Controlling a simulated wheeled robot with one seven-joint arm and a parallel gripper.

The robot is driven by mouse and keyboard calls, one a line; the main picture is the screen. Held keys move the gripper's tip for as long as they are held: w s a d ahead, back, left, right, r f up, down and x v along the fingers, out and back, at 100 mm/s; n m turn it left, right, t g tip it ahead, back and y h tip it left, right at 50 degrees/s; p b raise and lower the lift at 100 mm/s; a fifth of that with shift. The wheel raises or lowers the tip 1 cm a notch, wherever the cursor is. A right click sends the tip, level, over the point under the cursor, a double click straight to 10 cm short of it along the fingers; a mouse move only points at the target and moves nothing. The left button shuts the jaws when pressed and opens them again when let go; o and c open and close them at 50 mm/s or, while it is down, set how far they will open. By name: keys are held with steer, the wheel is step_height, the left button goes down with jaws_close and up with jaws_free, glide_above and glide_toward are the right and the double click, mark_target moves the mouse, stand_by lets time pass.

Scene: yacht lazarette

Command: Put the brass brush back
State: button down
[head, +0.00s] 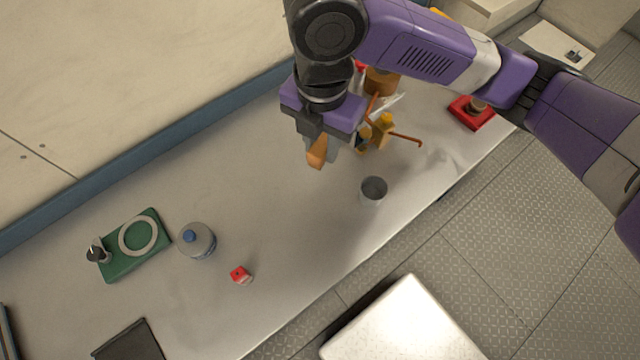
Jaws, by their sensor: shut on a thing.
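My gripper (325,150) points down above the long grey counter and is shut on an orange-brown piece (317,152), which I take to be the brass brush. Only part of it shows; the rest is hidden by the jaws, and I see no bristles clearly. Its end appears to hang above the counter, though the exact height cannot be told. A small grey metal cup (373,189) stands to the right and nearer the counter's front edge, apart from my gripper.
Right of my gripper stand a yellow-and-orange item (383,128) with thin arms and a brown container (381,82). A red block (469,113) lies farther right. At left are a green ringed base (120,262), a bottle (197,241), a small red-white item (241,275) and a dark flat item (130,343).

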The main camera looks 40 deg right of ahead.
mark_target(321, 192)
step_height(321, 192, down, 16)
steer(key=shift+f, duration=0.1)
stand_by(0.4)
steer(key=shift+f+b, duration=0.1)
steer(key=shift+b, duration=0.25)
steer(key=c, duration=1.1)
jaws_free()
